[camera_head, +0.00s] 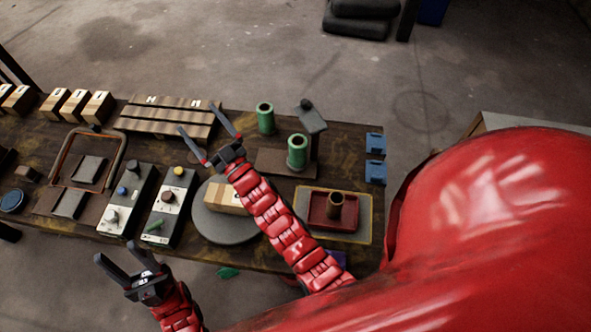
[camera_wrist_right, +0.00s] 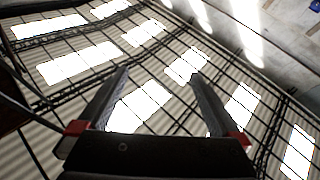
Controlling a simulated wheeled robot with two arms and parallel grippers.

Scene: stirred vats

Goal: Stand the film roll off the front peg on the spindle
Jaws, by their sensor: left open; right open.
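Two green hollow rolls stand upright: one (camera_head: 265,118) at the back and one (camera_head: 298,152) nearer, on a brown base (camera_head: 272,163) beside a dark post with a grey slanted head (camera_head: 311,117). Any peg inside them is hidden. A brown upright cylinder (camera_head: 334,205) stands in a red tray (camera_head: 322,222); I cannot tell whether it is the spindle. My right gripper (camera_head: 198,116) is open and empty, left of the green rolls; its open fingers also show in the right wrist view (camera_wrist_right: 160,73). My left gripper (camera_head: 120,251) is open and empty, off the table's front edge.
Two control boxes (camera_head: 127,202) (camera_head: 171,205), a grey disc with a wooden block (camera_head: 218,230) and a slatted wooden board (camera_head: 165,118) crowd the table's middle. Blue clips (camera_head: 375,142) sit at its right edge. The right wrist view faces bright roof-like panels (camera_wrist_right: 80,63).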

